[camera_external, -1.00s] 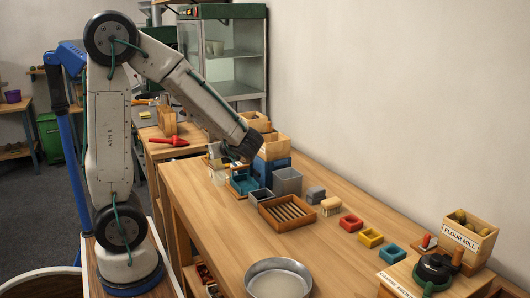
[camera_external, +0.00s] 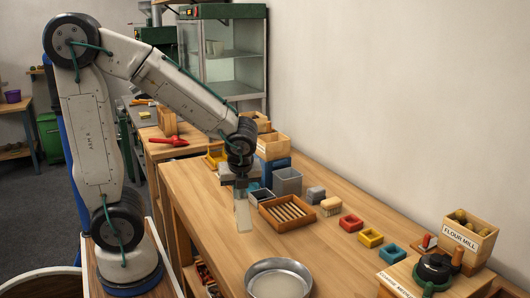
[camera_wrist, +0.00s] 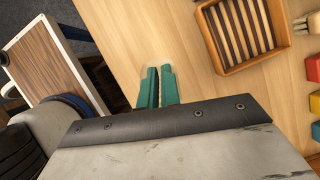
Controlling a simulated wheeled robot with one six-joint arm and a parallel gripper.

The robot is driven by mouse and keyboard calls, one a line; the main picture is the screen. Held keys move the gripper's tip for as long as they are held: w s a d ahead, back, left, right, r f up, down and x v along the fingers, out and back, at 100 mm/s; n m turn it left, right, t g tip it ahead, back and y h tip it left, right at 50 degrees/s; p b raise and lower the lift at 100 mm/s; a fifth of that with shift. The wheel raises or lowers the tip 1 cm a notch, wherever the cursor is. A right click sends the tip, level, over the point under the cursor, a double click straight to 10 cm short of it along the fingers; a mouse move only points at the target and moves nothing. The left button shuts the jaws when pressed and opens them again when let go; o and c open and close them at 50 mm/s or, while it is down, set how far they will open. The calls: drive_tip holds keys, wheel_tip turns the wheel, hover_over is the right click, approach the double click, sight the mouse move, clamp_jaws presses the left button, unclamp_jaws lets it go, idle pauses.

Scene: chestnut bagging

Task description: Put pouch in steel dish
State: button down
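The steel dish (camera_external: 252,274) is a round, shallow metal pan on the near part of the wooden bench, at the bottom of the external view. My gripper (camera_external: 241,190) points down over the bench, behind and a little left of the dish. A pale, upright pouch (camera_external: 243,217) hangs below it. In the wrist view the gripper's two green fingers (camera_wrist: 158,88) are close together, with a thin, pale brown edge, seemingly the pouch's, between them. The dish does not show in the wrist view.
A slatted wooden tray (camera_external: 287,213) stands right of my gripper and also shows in the wrist view (camera_wrist: 242,38). Grey bins (camera_external: 288,181) stand behind it. Small red (camera_external: 351,222), yellow (camera_external: 370,238) and blue (camera_external: 392,253) boxes line the right. Bench between pouch and dish is clear.

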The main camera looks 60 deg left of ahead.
drive_tip(key=w+d+m+g+h, duration=0.15)
drive_tip(key=d+m+h, duration=0.35)
drive_tip(key=d, duration=0.8)
drive_tip(key=r+m+g+h, duration=0.1)
drive_tip(key=g+h, duration=0.1)
drive_tip(key=g, duration=0.1)
hover_over(282, 280)
drive_tip(key=w+a, duration=0.1)
drive_tip(key=shift+w+a+f, duration=0.1)
drive_tip(key=shift+f, duration=2.6)
drive_tip(key=shift+a+f, duration=0.1)
drive_tip(key=shift+f, duration=2.55)
drive_tip(key=c, duration=1.5)
unclamp_jaws()
drive_tip(key=shift+c, duration=0.2)
